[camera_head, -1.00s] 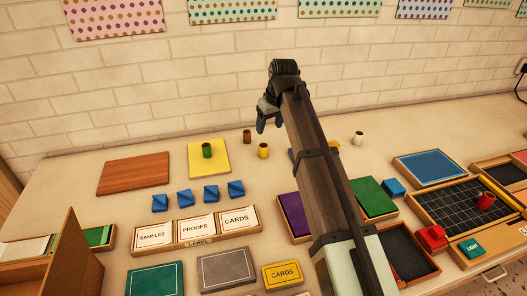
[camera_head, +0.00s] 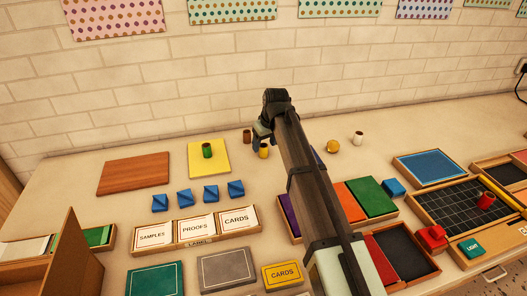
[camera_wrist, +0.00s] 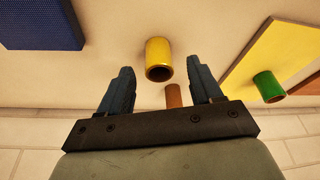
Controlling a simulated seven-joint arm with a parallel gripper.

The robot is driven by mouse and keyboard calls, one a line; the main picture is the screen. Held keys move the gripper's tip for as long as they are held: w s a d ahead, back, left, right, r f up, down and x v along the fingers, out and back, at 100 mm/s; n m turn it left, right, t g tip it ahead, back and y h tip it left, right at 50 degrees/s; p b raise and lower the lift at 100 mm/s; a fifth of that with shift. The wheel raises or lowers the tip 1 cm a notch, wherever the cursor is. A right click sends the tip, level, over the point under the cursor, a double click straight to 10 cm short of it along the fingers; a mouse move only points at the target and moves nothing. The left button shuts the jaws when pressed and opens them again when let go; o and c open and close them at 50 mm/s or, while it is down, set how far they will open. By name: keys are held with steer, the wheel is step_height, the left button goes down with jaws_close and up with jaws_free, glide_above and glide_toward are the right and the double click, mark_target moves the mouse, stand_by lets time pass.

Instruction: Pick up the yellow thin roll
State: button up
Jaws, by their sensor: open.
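The yellow thin roll (camera_head: 264,152) stands upright on the table, to the right of the yellow board. My gripper (camera_head: 262,137) is just above and behind it in the head view and partly hides it. In the wrist view, the yellow roll (camera_wrist: 159,52) appears just beyond the open fingertips, roughly centred on the gap of my gripper (camera_wrist: 163,74). Its hollow dark end faces the camera. Nothing is held, and I cannot tell whether the fingers touch the roll.
A brown roll (camera_head: 247,136) stands close by, behind left. A green roll (camera_head: 207,151) stands on the yellow board (camera_head: 221,165). A gold round thing (camera_head: 333,147) and a pale roll (camera_head: 358,138) are to the right. Several blue blocks (camera_head: 236,188) sit in front.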

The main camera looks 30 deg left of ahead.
steer(key=x, duration=0.3)
steer(key=shift+w+a+f, duration=0.1)
steer(key=shift+w+f, duration=0.05)
steer(key=shift+f, duration=0.1)
steer(key=c, duration=1)
